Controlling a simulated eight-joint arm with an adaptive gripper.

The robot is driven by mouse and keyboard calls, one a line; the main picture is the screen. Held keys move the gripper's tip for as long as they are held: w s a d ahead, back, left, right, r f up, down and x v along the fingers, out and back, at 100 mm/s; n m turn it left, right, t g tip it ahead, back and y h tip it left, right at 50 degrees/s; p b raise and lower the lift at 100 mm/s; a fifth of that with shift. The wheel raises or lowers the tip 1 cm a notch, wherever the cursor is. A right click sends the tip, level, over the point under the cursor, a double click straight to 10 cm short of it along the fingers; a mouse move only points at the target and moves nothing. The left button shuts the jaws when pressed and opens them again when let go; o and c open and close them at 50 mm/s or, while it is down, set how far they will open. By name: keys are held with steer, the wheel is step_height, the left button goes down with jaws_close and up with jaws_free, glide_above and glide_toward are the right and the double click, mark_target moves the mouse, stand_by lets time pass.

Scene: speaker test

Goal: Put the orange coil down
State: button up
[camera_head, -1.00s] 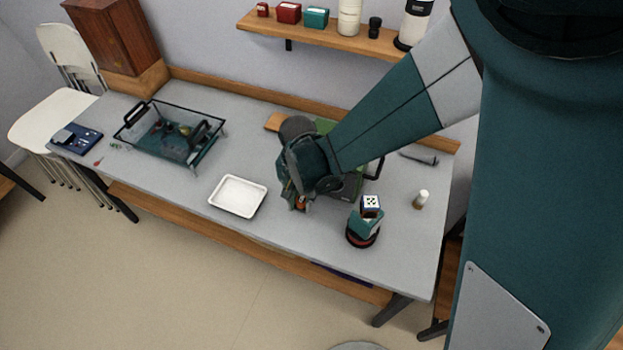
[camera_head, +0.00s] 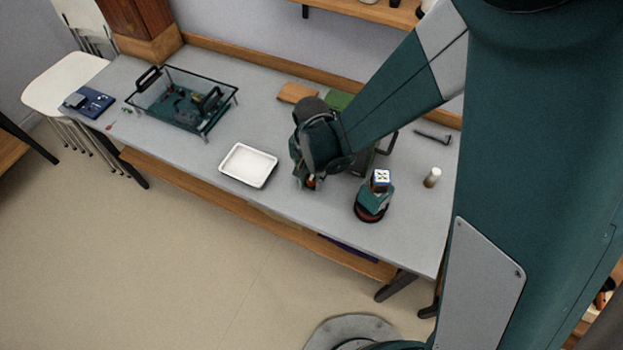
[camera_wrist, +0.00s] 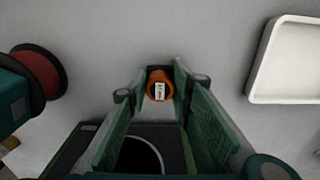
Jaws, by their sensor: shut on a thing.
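The orange coil (camera_wrist: 159,86) is small, with a white label on its face. In the wrist view it sits between the tips of the green fingers of my gripper (camera_wrist: 161,92), which is shut on it. In the head view only a bit of orange (camera_head: 311,183) shows under my gripper (camera_head: 310,181), over the front middle of the grey table (camera_head: 222,205). I cannot tell whether the coil touches the table. My wrist hides much of it in the head view.
A white tray (camera_head: 248,166) lies left of my gripper. A red spool (camera_head: 370,212) with a teal block (camera_head: 374,197) and a dotted cube (camera_head: 381,177) stacked on it stands right. A wire basket (camera_head: 180,108) is farther left. A small bottle (camera_head: 432,177) stands near the right end.

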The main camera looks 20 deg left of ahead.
mark_target(311, 177)
steer(key=shift+f, duration=0.1)
steer(key=o, duration=0.9)
steer(key=shift+o, duration=0.2)
step_height(311, 177, up, 12)
steer(key=p, duration=0.2)
stand_by(0.3)
stand_by(0.6)
steer(key=shift+r, duration=0.2)
